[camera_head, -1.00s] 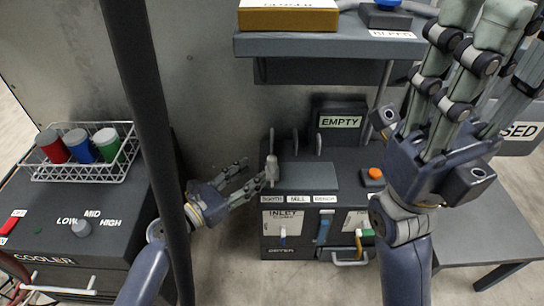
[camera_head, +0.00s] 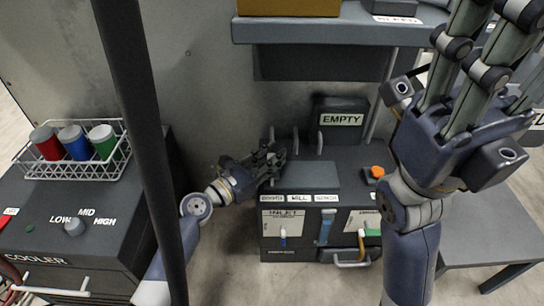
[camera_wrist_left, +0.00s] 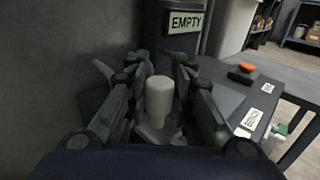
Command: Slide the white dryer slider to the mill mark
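The white dryer slider (camera_wrist_left: 158,100) is an upright rounded knob in the left wrist view. In the head view my left gripper (camera_head: 268,160) hides it at the left end of the dryer top (camera_head: 312,176). My left gripper also shows in the wrist view (camera_wrist_left: 159,72), with its fingers on both sides of the knob. The fingers look open around it; firm contact is not visible. The MILL label (camera_head: 298,198) is the middle one of three along the front edge, right of my gripper. My right gripper (camera_head: 485,60) is raised, open and empty, its fingertips cut off.
An orange button (camera_head: 377,171) stands right of the dryer top. An EMPTY sign (camera_head: 341,119) is behind it. A shelf (camera_head: 330,32) overhangs the back. A dark post (camera_head: 150,150) crosses in front of my left arm. The cooler (camera_head: 70,245) with a can basket (camera_head: 70,172) is left.

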